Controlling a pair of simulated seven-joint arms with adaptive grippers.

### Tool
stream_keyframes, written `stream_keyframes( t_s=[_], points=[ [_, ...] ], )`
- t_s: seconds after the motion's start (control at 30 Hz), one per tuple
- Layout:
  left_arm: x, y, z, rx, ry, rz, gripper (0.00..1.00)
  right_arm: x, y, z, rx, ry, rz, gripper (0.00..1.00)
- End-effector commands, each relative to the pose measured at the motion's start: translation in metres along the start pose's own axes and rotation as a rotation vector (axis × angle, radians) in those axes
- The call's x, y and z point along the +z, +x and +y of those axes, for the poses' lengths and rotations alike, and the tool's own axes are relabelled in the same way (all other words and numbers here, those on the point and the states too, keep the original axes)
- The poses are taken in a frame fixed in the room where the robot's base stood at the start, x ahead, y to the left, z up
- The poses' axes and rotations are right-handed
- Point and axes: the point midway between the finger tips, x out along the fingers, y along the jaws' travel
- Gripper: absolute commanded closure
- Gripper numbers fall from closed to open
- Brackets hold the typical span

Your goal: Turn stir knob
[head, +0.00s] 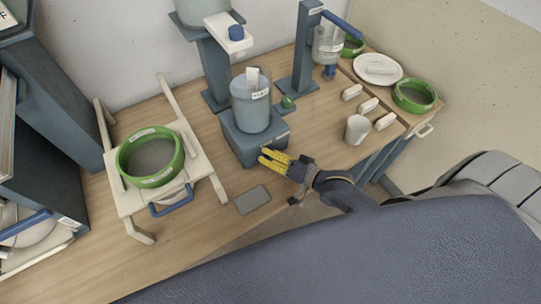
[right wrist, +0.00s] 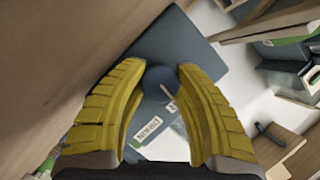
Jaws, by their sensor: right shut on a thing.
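The stir knob (right wrist: 158,84) is a round, dark blue-grey knob on the front of a blue-grey base box (head: 240,147). In the right wrist view it sits between the two yellow fingers of my right gripper (right wrist: 155,90), which are shut on it. In the head view the right gripper (head: 268,160) reaches the front of the box from the right and hides the knob. A pale blue bucket (head: 251,110) with a white label stands upright on the box. My left gripper is not in view.
A green-rimmed sieve (head: 150,181) rests on a cream stand at the left. A grey slab (head: 252,199) lies before the box. A white cup (head: 357,130), a white plate (head: 378,69) and a green-rimmed bowl (head: 414,96) stand at the right. Stands with vessels rise behind.

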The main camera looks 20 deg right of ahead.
Motion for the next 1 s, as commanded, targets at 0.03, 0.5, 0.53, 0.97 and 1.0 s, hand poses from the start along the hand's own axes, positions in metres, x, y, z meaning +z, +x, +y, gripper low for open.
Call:
stream_keyframes(
  t_s=[0.03, 0.5, 0.53, 0.97, 1.0],
  points=[
    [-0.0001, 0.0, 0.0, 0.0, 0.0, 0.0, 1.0, 0.0004, 0.0004, -0.0014, 0.014, -0.031, 0.0, 0.99],
    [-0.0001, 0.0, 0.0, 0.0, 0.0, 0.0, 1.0, 0.0003, 0.0005, -0.0016, 0.199, -0.431, -0.011, 0.99],
    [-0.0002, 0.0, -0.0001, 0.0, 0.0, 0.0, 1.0, 0.0003, 0.0006, -0.0016, 0.211, -0.456, -0.012, 0.99],
    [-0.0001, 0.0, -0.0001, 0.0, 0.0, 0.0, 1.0, 0.0011, 0.0008, -0.0012, 0.383, -0.826, -0.023, 0.99],
    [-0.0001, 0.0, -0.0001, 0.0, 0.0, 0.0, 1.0, 0.0012, 0.0007, -0.001, 0.4, -0.861, -0.025, 0.99]
  ],
)
